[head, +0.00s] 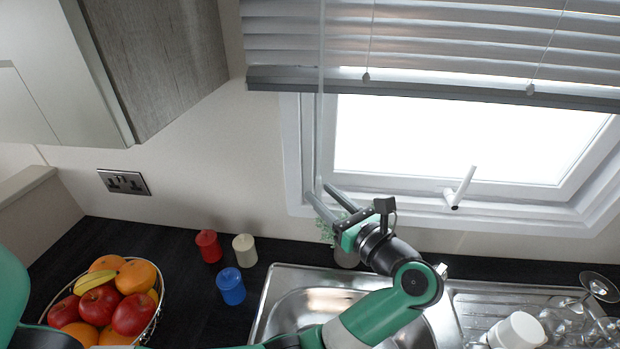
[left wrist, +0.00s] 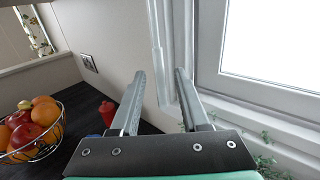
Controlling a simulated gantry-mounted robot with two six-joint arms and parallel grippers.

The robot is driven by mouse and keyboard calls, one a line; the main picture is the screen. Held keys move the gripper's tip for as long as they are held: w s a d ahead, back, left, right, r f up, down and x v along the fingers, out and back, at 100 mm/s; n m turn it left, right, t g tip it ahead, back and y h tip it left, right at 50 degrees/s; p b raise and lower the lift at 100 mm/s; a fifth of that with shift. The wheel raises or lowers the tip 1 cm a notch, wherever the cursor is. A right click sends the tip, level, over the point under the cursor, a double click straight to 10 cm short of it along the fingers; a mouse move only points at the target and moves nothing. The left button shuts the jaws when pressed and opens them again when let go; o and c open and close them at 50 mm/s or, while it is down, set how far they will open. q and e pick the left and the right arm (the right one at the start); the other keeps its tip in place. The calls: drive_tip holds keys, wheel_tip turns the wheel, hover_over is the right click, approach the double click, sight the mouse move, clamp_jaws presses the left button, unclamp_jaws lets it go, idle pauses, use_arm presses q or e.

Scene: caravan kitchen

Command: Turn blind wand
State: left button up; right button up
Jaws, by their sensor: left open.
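The blind wand (head: 321,110) is a thin, translucent rod hanging straight down in front of the left part of the blind (head: 430,45). Its lower end reaches down near the fingertips of my left gripper (head: 318,191). In the left wrist view, the open fingers (left wrist: 160,72) point toward the window corner, and a pale upright strip that looks like the wand (left wrist: 158,45) shows between their tips. The fingers are apart, and I cannot tell whether either touches the wand. My right gripper is not in view.
The window frame (head: 292,150) is close behind the fingers. A small potted plant (head: 345,255) stands below the gripper beside the sink (head: 285,300). Red (head: 208,246), cream (head: 245,249) and blue (head: 230,286) pots and a fruit bowl (head: 152,325) stand left. Two blind cords hang right of the wand.

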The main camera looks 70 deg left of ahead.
use_arm(q)
drive_tip(key=p+x, duration=0.1)
drive_tip(key=x, duration=0.4)
drive_tip(key=shift+a, duration=0.15)
clamp_jaws()
